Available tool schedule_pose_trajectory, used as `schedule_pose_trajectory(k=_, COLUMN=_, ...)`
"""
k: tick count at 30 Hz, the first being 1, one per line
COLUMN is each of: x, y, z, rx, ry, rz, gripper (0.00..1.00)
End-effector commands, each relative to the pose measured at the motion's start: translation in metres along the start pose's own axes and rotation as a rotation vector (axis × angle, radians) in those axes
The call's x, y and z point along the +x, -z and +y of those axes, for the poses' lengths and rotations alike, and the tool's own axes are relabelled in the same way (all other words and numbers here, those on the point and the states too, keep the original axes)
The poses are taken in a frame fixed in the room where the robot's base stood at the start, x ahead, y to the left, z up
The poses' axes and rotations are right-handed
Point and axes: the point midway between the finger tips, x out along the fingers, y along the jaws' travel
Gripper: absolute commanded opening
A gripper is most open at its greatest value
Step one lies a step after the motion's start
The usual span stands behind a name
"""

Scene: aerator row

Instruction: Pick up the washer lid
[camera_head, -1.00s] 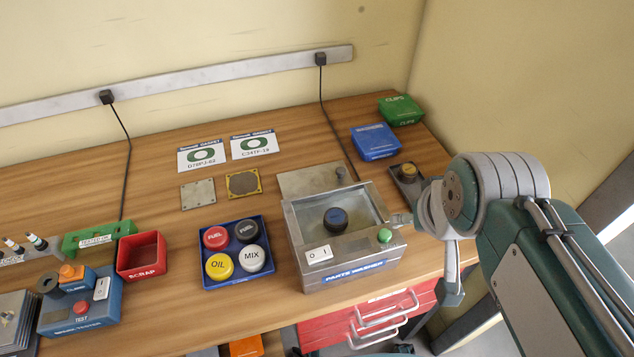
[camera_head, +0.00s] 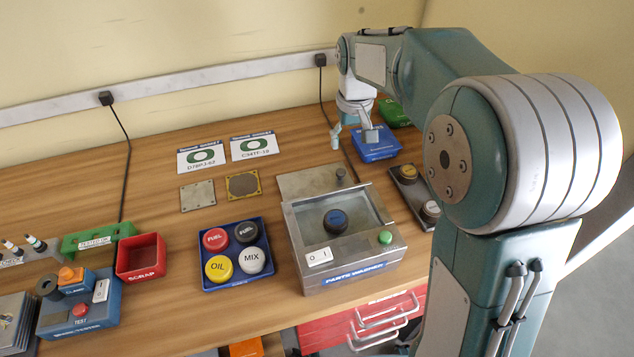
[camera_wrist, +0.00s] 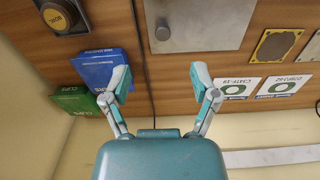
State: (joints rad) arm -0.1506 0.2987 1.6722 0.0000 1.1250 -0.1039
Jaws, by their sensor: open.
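The washer lid (camera_head: 312,182), a flat grey metal plate with a dark round knob (camera_head: 341,174) near its right end, lies on the bench behind the parts washer (camera_head: 345,276). The washer's top is open, and a dark round part with a blue top (camera_head: 336,220) sits in it. My gripper (camera_head: 353,137) is open and empty, pointing down behind the lid, beside the blue box. In the wrist view the lid (camera_wrist: 212,25) and its knob (camera_wrist: 162,30) are at the top, beyond and apart from the open fingers (camera_wrist: 160,76).
A blue box (camera_head: 376,150) and a green box (camera_head: 398,112) stand to the right of my gripper. A black cable (camera_head: 328,115) runs down the wall near it. A tray of coloured caps (camera_head: 236,284) and two square plates (camera_head: 197,195) lie left.

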Motion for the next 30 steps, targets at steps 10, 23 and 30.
schedule_pose_trajectory(k=10, x=0.039, y=0.023, z=-0.006, rx=-0.027, ry=0.006, rz=-0.049, gripper=0.77)
schedule_pose_trajectory(k=23, x=0.091, y=0.022, z=-0.005, rx=-0.026, ry=0.005, rz=-0.047, gripper=0.77)
schedule_pose_trajectory(k=30, x=0.127, y=0.024, z=-0.004, rx=-0.025, ry=0.006, rz=-0.048, gripper=0.77)
